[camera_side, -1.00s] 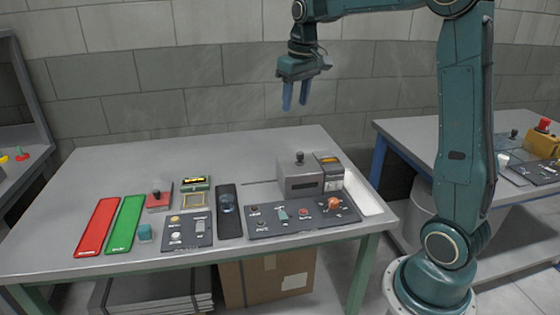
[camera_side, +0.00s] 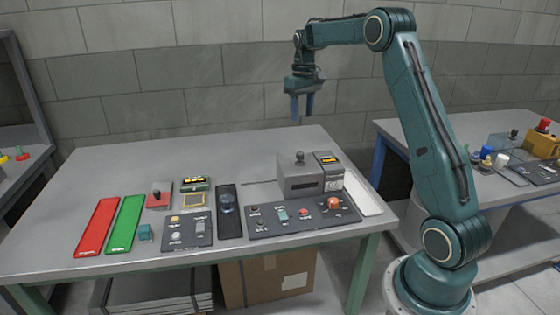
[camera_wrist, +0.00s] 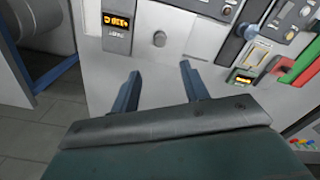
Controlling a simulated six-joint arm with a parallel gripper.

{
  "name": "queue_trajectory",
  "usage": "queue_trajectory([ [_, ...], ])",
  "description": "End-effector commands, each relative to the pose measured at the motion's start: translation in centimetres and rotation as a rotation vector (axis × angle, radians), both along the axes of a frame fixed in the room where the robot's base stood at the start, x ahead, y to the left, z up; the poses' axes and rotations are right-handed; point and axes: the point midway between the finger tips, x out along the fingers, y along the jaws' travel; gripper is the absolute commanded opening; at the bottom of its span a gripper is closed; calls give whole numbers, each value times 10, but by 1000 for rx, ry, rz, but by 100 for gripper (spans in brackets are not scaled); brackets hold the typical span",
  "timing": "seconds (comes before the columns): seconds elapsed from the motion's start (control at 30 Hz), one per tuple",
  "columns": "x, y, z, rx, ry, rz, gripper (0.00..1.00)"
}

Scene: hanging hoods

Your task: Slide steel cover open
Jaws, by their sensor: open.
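The steel cover (camera_side: 299,182) looks like a grey box-shaped hood with a dark knob (camera_side: 300,158) on top. It stands at the back right of the bench, and what lies under it is hidden. My gripper (camera_side: 302,116) hangs above the cover with fingers pointing down, apart from it. In the wrist view my gripper (camera_wrist: 159,72) is open and empty, and the knob (camera_wrist: 160,38) shows beyond the fingertips, roughly centred between them.
A box with an orange display (camera_side: 328,168) stands right against the cover. A dark control panel (camera_side: 290,218) with knobs and switches lies in front. Red (camera_side: 97,228) and green (camera_side: 124,225) plates lie at the left. The bench's back left is clear.

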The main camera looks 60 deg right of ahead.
Motion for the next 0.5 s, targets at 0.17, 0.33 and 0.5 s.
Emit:
queue_trajectory([
  [0.17,0,0,-9,1,2,0,45],
  [0.33,-1,1,-27,2,3,0,45],
  [0.5,0,1,-52,2,3,0,45],
])
